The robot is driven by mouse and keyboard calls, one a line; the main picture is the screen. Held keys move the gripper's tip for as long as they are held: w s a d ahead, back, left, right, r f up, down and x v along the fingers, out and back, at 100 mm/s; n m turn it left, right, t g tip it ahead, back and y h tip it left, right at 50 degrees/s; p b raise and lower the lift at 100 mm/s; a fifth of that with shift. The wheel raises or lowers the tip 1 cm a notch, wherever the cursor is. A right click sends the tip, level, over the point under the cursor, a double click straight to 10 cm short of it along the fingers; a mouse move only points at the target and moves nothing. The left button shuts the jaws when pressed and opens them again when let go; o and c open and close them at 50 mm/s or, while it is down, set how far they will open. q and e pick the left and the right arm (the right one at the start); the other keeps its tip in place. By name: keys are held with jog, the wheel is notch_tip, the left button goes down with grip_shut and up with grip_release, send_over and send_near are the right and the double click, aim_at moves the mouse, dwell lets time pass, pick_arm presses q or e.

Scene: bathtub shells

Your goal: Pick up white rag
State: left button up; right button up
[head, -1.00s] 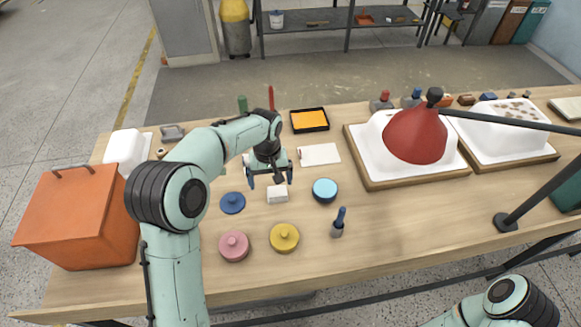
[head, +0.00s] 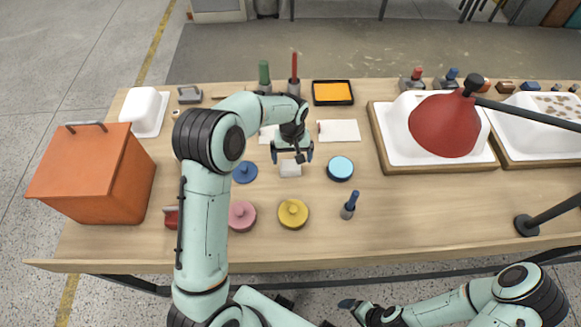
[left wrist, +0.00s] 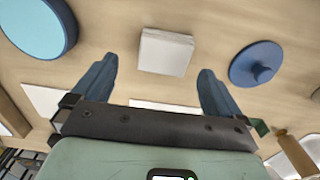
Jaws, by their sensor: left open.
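The white rag (head: 290,169) is a small folded square on the wooden table, between a blue lid and a light-blue round tub. In the left wrist view the rag (left wrist: 165,52) lies flat beyond the fingertips, roughly centred between them. My left gripper (head: 292,155) is open and empty, just behind the rag in the head view. Its two fingers also show spread apart in the left wrist view (left wrist: 155,75). I cannot tell the gap in height to the rag. My right arm is at the bottom right of the head view; a dark end (head: 362,308) shows, its jaws unclear.
Near the rag are the blue lid (head: 245,172), the light-blue tub (head: 340,168), a yellow lid (head: 293,213), a pink lid (head: 242,215) and a blue-handled tool (head: 349,205). An orange box (head: 95,175) stands left, a red lamp (head: 445,125) right.

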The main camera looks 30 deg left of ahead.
aim_at(290, 163)
pick_arm(q)
jog(key=f, duration=0.4)
jog(key=shift+s+a+f, duration=0.15)
jog(key=shift+a+f, duration=0.05)
jog(key=shift+a, duration=0.05)
jog(key=c, duration=1)
pick_arm(e)
jog(key=shift+w+r, duration=0.15)
pick_arm(q)
notch_tip(290, 163, up, 20)
jog(key=shift+r+p, duration=0.1)
jog(key=shift+p, duration=0.6)
pick_arm(e)
jog(key=shift+w+r, duration=0.8)
jog(key=shift+r, duration=0.05)
